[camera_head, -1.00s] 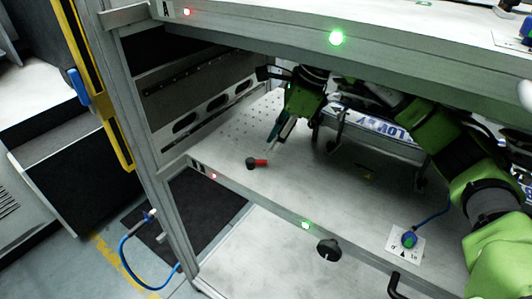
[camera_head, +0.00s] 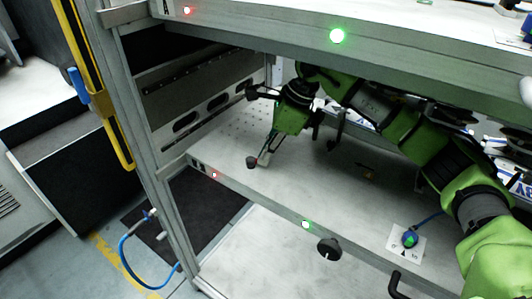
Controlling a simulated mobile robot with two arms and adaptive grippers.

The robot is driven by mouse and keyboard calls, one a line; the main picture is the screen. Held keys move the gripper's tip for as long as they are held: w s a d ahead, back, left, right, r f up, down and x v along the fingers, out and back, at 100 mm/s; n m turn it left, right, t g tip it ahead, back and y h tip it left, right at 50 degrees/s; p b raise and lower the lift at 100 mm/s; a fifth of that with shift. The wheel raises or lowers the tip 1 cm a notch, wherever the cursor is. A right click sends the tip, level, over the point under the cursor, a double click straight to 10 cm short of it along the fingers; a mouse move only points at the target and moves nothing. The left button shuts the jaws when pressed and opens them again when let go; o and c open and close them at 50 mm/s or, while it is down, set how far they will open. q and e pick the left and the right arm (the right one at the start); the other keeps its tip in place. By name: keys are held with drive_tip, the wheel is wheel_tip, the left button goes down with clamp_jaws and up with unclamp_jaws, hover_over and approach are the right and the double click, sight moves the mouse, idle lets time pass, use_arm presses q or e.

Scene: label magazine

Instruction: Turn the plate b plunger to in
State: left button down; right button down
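The plunger (camera_head: 252,162) is a small black knob with a red part on its right side. It stands on the lower shelf plate (camera_head: 330,205), near the left front. I take this lower plate to be plate b, but its small label is too small to read. My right gripper (camera_head: 267,157) reaches in from the right under the upper plate and points down. Its fingertips are at the red part and cover most of it. I cannot tell whether they touch it or how far apart they are. My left gripper is not in view.
The upper plate (camera_head: 270,40) overhangs the lower one. Green lights (camera_head: 337,36) and red lights (camera_head: 214,175) sit on the front edges. A black knob (camera_head: 329,248) is on the lower front edge. A blue-green switch on a white label (camera_head: 409,240) is at right.

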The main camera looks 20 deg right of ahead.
drive_tip(key=shift+s+a+m+t, duration=0.15)
drive_tip(key=shift+s+m+t, duration=0.15)
drive_tip(key=shift+m, duration=0.5)
drive_tip(key=c, duration=2.2)
unclamp_jaws()
drive_tip(key=shift+o, duration=0.2)
drive_tip(key=shift+r, duration=0.1)
drive_tip(key=shift+r, duration=0.3)
drive_tip(key=v, duration=0.4)
drive_tip(key=shift+s+d+r, duration=0.15)
drive_tip(key=shift+s+d, duration=0.05)
drive_tip(key=shift+d, duration=0.35)
drive_tip(key=s+d, duration=0.2)
drive_tip(key=d, duration=0.1)
drive_tip(key=s+d, duration=0.1)
drive_tip(key=d, duration=0.2)
drive_tip(key=s+d, duration=0.2)
drive_tip(key=d, duration=0.1)
drive_tip(key=shift+s+d, duration=0.3)
drive_tip(key=shift+d, duration=0.05)
